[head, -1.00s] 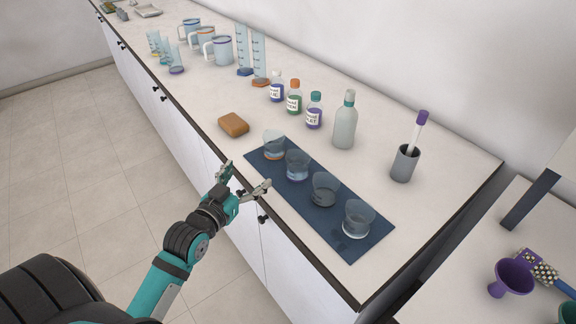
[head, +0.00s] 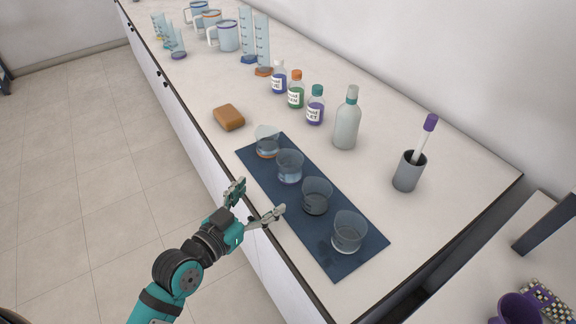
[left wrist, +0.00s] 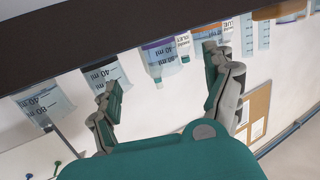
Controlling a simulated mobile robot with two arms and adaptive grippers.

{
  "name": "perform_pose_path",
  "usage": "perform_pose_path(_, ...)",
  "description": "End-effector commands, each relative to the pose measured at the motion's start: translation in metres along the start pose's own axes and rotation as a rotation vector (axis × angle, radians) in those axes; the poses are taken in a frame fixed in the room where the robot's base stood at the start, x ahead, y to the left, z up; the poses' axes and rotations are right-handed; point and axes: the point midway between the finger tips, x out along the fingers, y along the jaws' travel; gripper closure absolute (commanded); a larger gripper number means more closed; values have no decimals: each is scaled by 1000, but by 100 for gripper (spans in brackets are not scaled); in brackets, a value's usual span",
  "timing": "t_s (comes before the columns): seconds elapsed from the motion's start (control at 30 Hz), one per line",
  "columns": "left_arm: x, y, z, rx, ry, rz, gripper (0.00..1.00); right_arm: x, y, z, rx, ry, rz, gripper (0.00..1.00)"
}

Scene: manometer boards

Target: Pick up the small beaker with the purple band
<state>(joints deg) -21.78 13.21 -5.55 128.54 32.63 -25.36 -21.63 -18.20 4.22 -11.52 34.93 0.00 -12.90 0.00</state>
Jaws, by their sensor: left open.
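The small beaker with the purple band (head: 290,167) stands upright on the blue mat (head: 362,264), second from the far end of the beaker row. Its band looks bluish-purple near the base. In the left wrist view, which is upside down, this beaker (left wrist: 161,58) shows between the fingers. My left gripper (head: 260,196) is open and empty at the mat's front edge, beside and apart from this beaker. It also shows in the left wrist view (left wrist: 163,68). My right gripper is not in view.
An orange-banded beaker (head: 267,143), a dark-banded beaker (head: 317,197) and a clear-looking beaker (head: 349,233) share the mat. A brown block (head: 229,117), several bottles and a grey brush cup (head: 408,172) stand around it. The counter's front edge runs under my gripper.

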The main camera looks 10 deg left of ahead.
Motion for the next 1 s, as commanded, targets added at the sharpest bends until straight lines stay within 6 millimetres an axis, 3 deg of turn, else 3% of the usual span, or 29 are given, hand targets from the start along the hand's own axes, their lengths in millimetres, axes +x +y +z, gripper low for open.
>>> perform_pose_path(0.2, 39, 0, -2, -2, 3, -1, 15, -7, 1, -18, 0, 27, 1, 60)
perform_pose_path(0.4, 52, 0, -2, -1, 1, -1, 15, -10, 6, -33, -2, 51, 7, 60)
perform_pose_path(0.73, 96, 1, -7, 0, 1, -1, 15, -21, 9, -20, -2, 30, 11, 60)
perform_pose_path(1.0, 101, 1, -5, 0, 0, 0, 15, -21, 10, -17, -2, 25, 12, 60)
